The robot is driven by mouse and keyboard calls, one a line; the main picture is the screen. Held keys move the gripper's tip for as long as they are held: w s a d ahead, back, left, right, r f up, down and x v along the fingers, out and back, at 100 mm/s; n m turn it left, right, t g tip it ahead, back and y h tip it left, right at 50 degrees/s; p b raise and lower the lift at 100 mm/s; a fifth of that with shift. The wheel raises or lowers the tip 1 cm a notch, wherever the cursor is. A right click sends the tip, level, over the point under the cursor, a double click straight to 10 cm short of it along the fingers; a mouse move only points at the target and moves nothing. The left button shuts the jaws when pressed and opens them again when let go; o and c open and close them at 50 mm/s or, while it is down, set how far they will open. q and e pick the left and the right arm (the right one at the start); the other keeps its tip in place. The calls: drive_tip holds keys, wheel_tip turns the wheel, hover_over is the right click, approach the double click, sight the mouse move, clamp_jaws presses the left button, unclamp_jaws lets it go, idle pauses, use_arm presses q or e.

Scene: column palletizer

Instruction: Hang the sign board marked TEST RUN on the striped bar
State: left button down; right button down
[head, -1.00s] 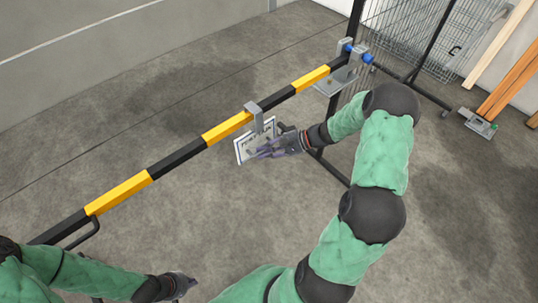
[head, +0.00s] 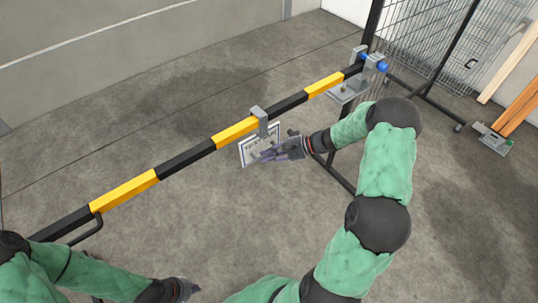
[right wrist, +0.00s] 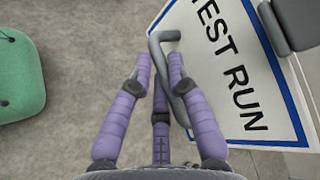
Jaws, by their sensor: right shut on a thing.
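The white sign board (head: 249,154) with a blue border is below the striped bar (head: 186,157) in the head view. Its grey hook (head: 257,113) is at the bar's top face, over a yellow and black join; I cannot tell whether it rests there. In the right wrist view the board (right wrist: 213,60) reads "TEST RUN". My right gripper (head: 272,153) is in front of the board, and its purple fingers (right wrist: 160,62) are shut on the board's grey handle (right wrist: 164,37). My left gripper (head: 187,288) is low in the head view, away from the board; its fingers are unclear.
The yellow and black bar runs from lower left to a grey bracket (head: 347,92) with blue knobs on a black post. A wire mesh fence (head: 425,40) and wooden boards (head: 515,103) stand at the upper right. The floor beyond the bar is clear.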

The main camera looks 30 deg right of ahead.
idle(0.3)
drive_tip(key=c, duration=1.1)
unclamp_jaws()
drive_tip(key=shift+f, duration=0.1)
drive_tip(key=shift+d, duration=0.1)
drive_tip(key=v, duration=1.2)
